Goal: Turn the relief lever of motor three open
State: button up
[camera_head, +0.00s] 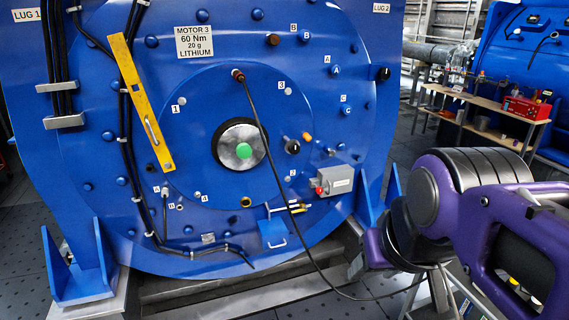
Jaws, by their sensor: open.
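Motor three is a large blue round face (215,100) with a plate (194,41) reading "MOTOR 3 60 Nm 20 g LITHIUM". My purple and black arm stands at the right, apart from these parts in the picture. I cannot make out my gripper's fingers.
A yellow bar (141,102) slants across the motor's upper left. A blue bracket (273,234) juts out below. A bench (470,98) with a red box (526,107) stands behind right.

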aim_at(304, 209)
jog(key=i+l+u, duration=0.1)
jog(key=i, duration=0.3)
jog(key=i+l+u, duration=0.1)
jog(key=i, duration=0.25)
jog(key=i+l, duration=0.2)
jog(key=i, duration=0.2)
jog(key=u, duration=0.05)
